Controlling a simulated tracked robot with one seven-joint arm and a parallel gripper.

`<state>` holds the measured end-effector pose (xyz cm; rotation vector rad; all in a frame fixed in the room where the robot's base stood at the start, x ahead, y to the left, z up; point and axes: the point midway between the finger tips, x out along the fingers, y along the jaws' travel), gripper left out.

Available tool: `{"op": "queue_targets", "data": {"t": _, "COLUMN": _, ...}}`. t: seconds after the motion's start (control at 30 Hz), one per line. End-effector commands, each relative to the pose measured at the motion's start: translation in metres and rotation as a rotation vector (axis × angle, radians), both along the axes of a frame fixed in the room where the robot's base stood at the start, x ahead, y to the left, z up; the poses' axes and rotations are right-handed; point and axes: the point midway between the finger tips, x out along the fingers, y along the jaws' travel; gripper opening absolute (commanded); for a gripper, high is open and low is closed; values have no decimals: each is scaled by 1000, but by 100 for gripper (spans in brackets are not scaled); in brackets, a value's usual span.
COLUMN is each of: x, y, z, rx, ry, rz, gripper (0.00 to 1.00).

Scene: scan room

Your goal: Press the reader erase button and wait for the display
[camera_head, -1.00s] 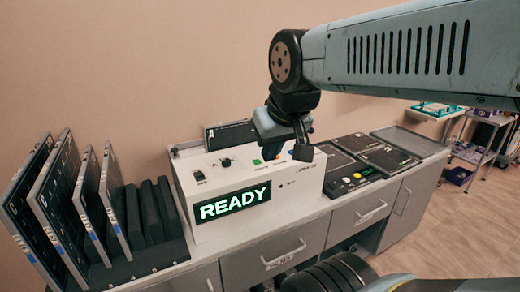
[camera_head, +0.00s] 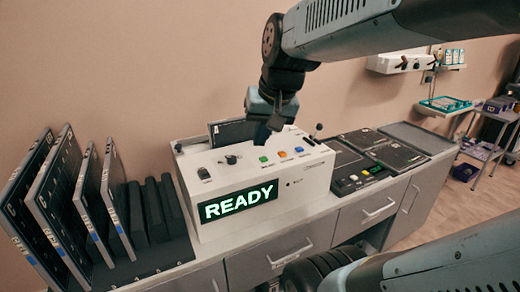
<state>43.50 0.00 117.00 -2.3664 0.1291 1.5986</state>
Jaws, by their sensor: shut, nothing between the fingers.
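The marks by these buttons are too small to read, so I cannot tell which is erase. My gripper (camera_head: 262,134) is shut and empty, pointing down over the back of the reader's top. In the picture its tip is just above the green button, with a small gap. All three buttons are visible.
A rack (camera_head: 150,264) of upright panels stands left of the reader. A keypad unit (camera_head: 358,180) and flat dark panels (camera_head: 398,155) lie to the right.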

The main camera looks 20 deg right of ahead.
Motion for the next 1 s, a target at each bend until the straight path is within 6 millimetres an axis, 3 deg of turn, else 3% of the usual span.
{"op": "queue_targets", "data": {"t": 0.37, "x": 91, "y": -42, "z": -22, "rx": 375, "ry": 149, "rz": -428, "gripper": 0}}
{"op": "queue_targets", "data": {"t": 0.6, "x": 146, "y": -94, "z": -42, "rx": 633, "ry": 208, "rz": -705, "gripper": 0}}
{"op": "queue_targets", "data": {"t": 0.8, "x": 181, "y": -145, "z": -60, "rx": 840, "ry": 234, "rz": -911, "gripper": 0}}
{"op": "queue_targets", "data": {"t": 1.0, "x": 199, "y": -181, "z": -73, "rx": 970, "ry": 240, "rz": -1032, "gripper": 0}}
